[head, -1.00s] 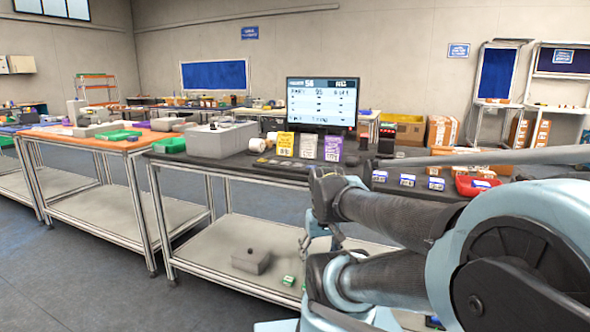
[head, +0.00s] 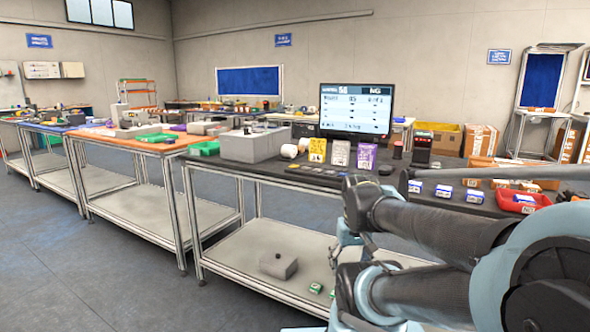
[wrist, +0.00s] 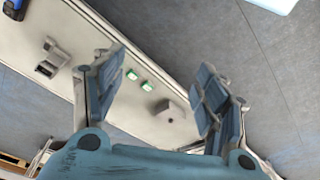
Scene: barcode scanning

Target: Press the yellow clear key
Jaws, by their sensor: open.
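I cannot make out a yellow clear key in either view. A dark bench (head: 226,166) carries a lit monitor (head: 356,110) and small flat dark items (head: 322,171) too small to identify. Yellow, white and purple cards (head: 317,150) stand in front of the monitor. My gripper (wrist: 160,65) is open and empty in the wrist view, its fingers spread above the bench's pale lower shelf and the floor. In the head view my arm fills the lower right, and the gripper itself cannot be made out.
A grey box (head: 254,144) sits at the bench's left end. Blue-and-white packs (head: 444,191) and a red tray (head: 515,201) lie at its right. A small grey block (head: 279,266) is on the lower shelf; it also shows in the wrist view (wrist: 168,110). Open floor lies at left.

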